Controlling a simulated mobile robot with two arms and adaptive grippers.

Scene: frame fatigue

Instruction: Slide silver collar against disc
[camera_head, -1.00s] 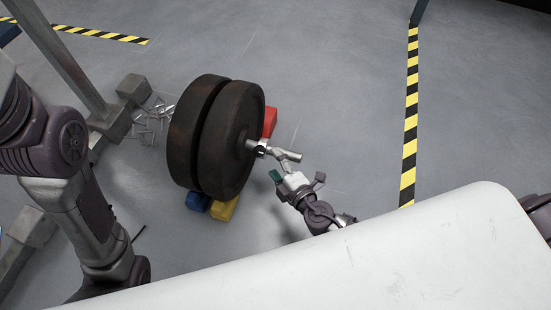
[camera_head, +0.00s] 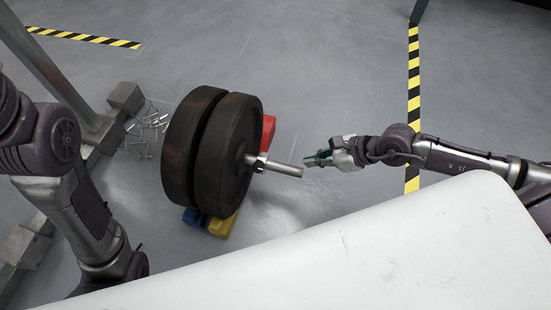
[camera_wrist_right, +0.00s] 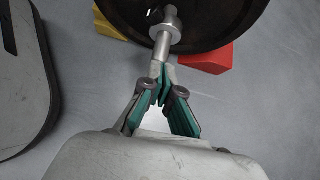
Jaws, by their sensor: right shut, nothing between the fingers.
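Two dark rusty discs sit side by side on a silver bar (camera_head: 284,168) in the head view; the near disc (camera_head: 230,155) faces right. The silver collar (camera_head: 261,163) is around the bar close to the near disc's face; I cannot tell whether they touch. In the wrist view the fingertips (camera_wrist_right: 161,75) overlap the bar end; contact is unclear. My left gripper is out of view.
Red (camera_head: 268,132), yellow (camera_head: 223,224) and blue (camera_head: 194,217) blocks lie at the discs' base. Several metal pieces (camera_head: 148,128) are scattered left, beside a metal frame (camera_head: 60,65). Striped tape (camera_head: 411,110) marks the floor. Open floor lies right of the discs.

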